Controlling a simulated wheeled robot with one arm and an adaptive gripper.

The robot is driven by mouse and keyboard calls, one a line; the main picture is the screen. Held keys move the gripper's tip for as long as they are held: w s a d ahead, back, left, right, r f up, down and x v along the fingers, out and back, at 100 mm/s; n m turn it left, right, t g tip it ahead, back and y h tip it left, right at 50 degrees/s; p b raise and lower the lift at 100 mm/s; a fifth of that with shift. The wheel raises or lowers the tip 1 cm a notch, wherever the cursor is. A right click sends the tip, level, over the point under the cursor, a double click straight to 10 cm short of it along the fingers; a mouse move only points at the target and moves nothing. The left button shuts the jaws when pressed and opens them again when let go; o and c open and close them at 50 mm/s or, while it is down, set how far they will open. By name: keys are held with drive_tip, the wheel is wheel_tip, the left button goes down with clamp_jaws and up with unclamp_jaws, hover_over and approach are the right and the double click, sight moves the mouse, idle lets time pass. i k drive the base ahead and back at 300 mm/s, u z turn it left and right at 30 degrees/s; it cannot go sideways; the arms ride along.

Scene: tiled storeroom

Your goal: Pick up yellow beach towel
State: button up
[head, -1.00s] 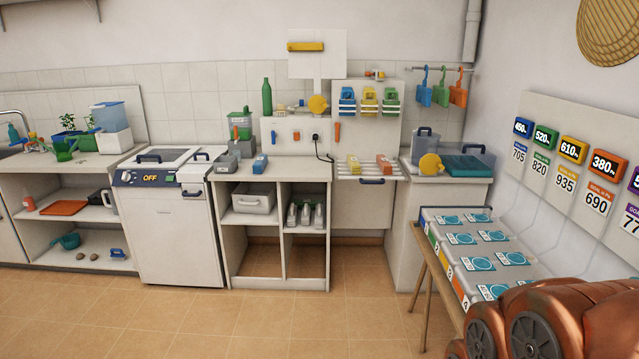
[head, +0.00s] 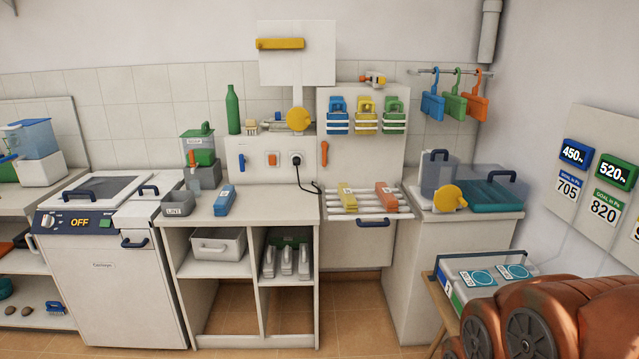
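No item here is plainly a spread towel. A small yellow folded-looking item (head: 347,196) lies on the slatted rack (head: 362,214) at the middle, beside an orange one (head: 387,195). Another yellow item (head: 366,116) sits in a wall holder above, between a blue one (head: 338,115) and a green one (head: 394,117). I cannot tell which of the two yellow items is the beach towel. My gripper is not in view; only copper-coloured parts of my arm show at the lower right.
A white shelf unit (head: 249,217) stands left of the rack, with an appliance reading OFF (head: 120,270) beside it. At right are a counter with a clear blue-based bin (head: 490,194) and a low table with labelled boxes (head: 487,272). Some tiled floor (head: 345,325) is clear in front.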

sight(347, 198)
drive_tip(key=u, duration=0.4)
drive_tip(key=i, duration=0.65)
drive_tip(key=u, duration=0.95)
drive_tip(key=i, duration=1.9)
drive_tip(key=z, duration=1.05)
drive_tip(key=i, duration=0.4)
drive_tip(key=z, duration=0.25)
